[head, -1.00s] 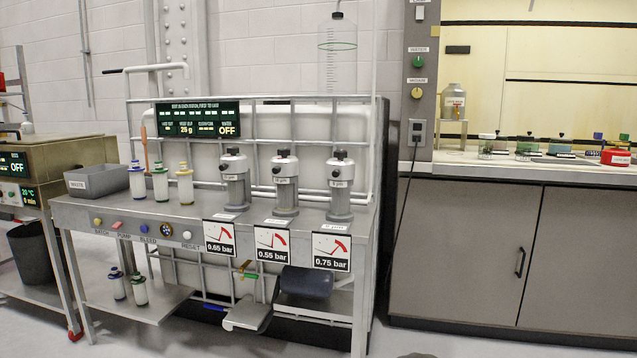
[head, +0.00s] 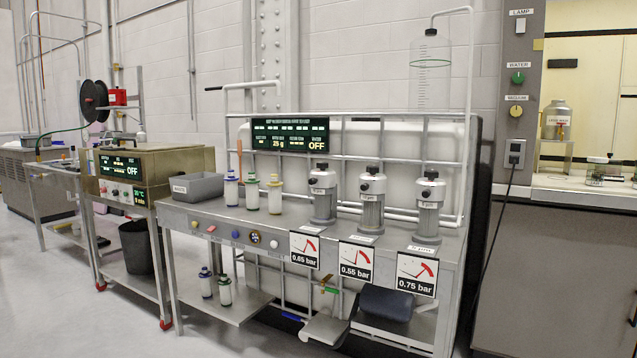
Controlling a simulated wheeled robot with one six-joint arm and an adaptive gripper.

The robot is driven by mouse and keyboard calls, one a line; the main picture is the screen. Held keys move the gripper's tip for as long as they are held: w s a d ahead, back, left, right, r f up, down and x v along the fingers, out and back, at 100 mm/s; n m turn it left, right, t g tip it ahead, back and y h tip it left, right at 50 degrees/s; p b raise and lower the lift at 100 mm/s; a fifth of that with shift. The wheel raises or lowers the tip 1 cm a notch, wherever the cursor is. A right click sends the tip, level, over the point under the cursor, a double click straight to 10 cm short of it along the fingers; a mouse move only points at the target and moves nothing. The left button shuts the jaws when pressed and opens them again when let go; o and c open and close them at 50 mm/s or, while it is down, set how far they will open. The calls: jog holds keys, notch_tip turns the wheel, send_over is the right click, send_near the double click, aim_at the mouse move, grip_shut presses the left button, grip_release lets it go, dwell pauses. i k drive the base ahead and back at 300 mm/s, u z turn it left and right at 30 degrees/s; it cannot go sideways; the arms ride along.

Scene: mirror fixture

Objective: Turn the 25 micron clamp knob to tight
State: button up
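Three grey filter housings with black clamp knobs on top stand in a row on the steel bench (head: 275,222). The left housing (head: 322,200) has its knob (head: 322,166) above a 0.65 bar card. The middle housing (head: 372,208) has its knob (head: 372,170) above a 0.55 bar card. The right housing (head: 430,216) has its knob (head: 431,174) above a 0.75 bar card. The micron labels are too small to read surely, so I cannot tell which is 25 micron or how tight any knob is. My gripper is not in view.
A grey waste tray (head: 196,187) and white bottles (head: 252,192) stand on the bench's left. A dark pad (head: 386,303) and grey plate (head: 325,328) stick out below its front. A fume hood cabinet (head: 555,270) is at right, an equipment cart (head: 130,266) at left. Floor at lower left is clear.

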aim_at(322, 166)
jog(key=k, duration=0.6)
jog(key=u, duration=0.8)
jog(key=i, duration=1.05)
jog(key=z, duration=0.55)
jog(key=i, duration=0.75)
jog(key=u, duration=0.45)
jog(key=i, duration=0.85)
jog(key=u, duration=0.1)
